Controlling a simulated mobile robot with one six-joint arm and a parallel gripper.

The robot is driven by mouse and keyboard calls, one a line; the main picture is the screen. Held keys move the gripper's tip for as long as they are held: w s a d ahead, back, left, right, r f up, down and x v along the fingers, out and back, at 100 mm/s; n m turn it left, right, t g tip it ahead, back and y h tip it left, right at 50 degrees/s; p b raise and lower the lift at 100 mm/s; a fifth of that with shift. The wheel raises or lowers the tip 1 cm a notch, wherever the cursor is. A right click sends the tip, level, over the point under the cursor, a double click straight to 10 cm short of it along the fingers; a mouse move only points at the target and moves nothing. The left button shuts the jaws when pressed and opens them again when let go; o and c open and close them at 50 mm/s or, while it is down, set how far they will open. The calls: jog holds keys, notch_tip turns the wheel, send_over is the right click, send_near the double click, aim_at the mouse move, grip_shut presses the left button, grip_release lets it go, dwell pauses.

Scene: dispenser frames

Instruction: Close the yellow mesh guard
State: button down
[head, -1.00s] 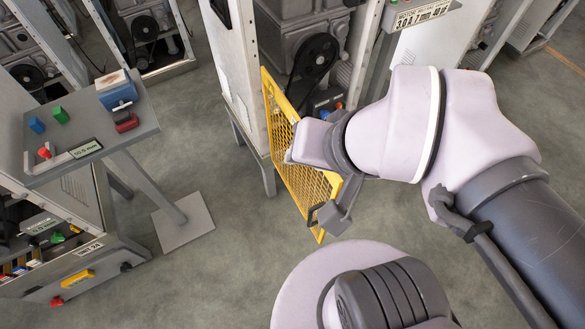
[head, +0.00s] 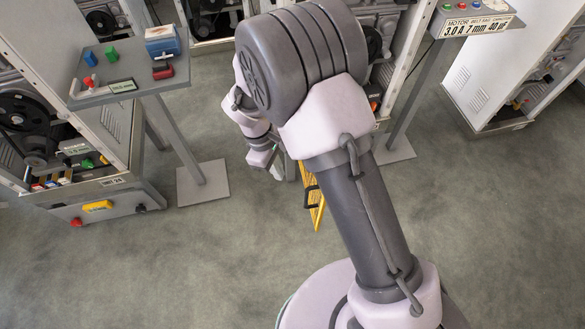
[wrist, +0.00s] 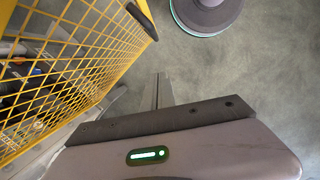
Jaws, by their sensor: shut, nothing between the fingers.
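The yellow mesh guard (head: 314,205) stands open, swung out from its machine toward me. My arm hides most of it in the head view; its lower outer corner and black handle (head: 308,190) show. In the wrist view the guard's mesh (wrist: 60,62) fills the left side, with the handle (wrist: 143,22) at its top edge. My gripper (head: 277,172) is just left of the guard, on its outer side. Its fingers (wrist: 160,85) are together and empty in the wrist view, with a gap of floor between them and the mesh.
A grey pedestal panel with a blue box (head: 162,43) and a red block (head: 163,71) stands to the left. Another pedestal with a motor label (head: 478,27) stands right of the arm. A white cabinet (head: 500,80) is at far right. Floor in front is clear.

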jog(key=s+d+f+b, duration=0.2)
jog(key=d+f+b, duration=0.2)
jog(key=f, duration=0.4)
jog(key=shift+d+b, duration=0.3)
jog(key=shift+d, duration=0.5)
